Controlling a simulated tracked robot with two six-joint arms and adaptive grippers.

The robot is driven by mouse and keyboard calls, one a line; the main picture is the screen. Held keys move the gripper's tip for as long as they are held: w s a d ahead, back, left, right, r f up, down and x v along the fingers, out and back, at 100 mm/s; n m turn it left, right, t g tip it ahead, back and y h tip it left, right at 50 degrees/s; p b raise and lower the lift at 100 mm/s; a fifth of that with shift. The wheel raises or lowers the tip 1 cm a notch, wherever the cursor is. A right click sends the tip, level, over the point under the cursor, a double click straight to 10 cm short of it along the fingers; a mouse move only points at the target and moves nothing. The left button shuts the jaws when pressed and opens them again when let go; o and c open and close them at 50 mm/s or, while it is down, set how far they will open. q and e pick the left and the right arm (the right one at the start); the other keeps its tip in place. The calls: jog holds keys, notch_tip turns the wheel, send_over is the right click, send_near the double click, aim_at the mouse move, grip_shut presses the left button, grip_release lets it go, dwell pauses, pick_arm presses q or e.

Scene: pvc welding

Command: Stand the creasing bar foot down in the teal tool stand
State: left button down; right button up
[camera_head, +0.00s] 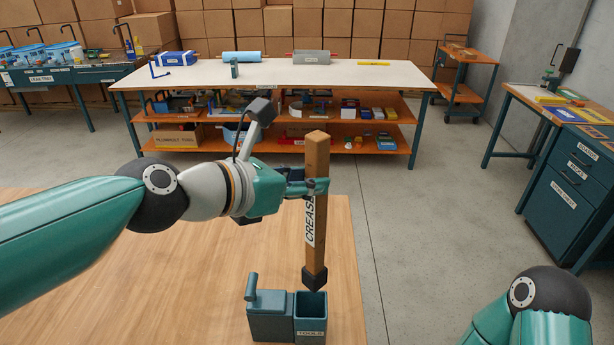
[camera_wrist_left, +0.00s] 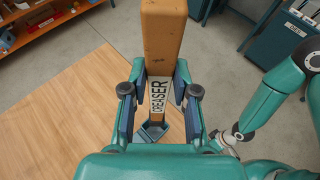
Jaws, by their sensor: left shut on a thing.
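The creasing bar (camera_head: 316,215) is a long brown wooden bar with a dark foot and a white label. It stands nearly upright in the head view, with its foot low, just above the open socket of the teal tool stand (camera_head: 272,318). My left gripper (camera_head: 318,187) is shut on the bar at its upper half. In the left wrist view the bar (camera_wrist_left: 162,40) runs between the fingers of my left gripper (camera_wrist_left: 160,100), and the stand (camera_wrist_left: 150,132) shows partly below. Whether the foot is inside the socket's mouth is hard to tell.
The stand sits near the right edge of the wooden table (camera_head: 160,275). A blue-grey handled block forms its left side. A long white-topped bench (camera_head: 280,74) with shelves stands behind, across clear floor. A teal drawer cabinet (camera_head: 565,170) is at the right.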

pick_arm(q)
jog(key=b, duration=0.7)
send_over(309, 261)
jog(key=shift+s+a+f, duration=0.1)
jog(key=shift+s+f, duration=0.05)
jog(key=shift+f, duration=1.25)
jog(key=shift+s+a+f, duration=0.1)
jog(key=shift+f, duration=1.3)
jog(key=shift+s+a+f, duration=0.1)
jog(key=shift+s+f, duration=0.05)
jog(key=shift+f, duration=1.25)
jog(key=f+b, duration=0.2)
jog(key=shift+s+f+b, duration=0.3)
jog(key=shift+f, duration=0.1)
jog(key=shift+f+b, duration=3.15)
jog(key=shift+f, duration=0.55)
jog(key=c, duration=1.3)
grip_release()
jog(key=shift+w, duration=0.1)
jog(key=o, duration=0.5)
jog(key=shift+w, duration=0.3)
jog(key=shift+s+r, duration=0.15)
jog(key=shift+r, duration=0.1)
jog(key=v, duration=1.1)
jog(key=shift+s+a, duration=0.3)
jog(key=shift+a, duration=0.05)
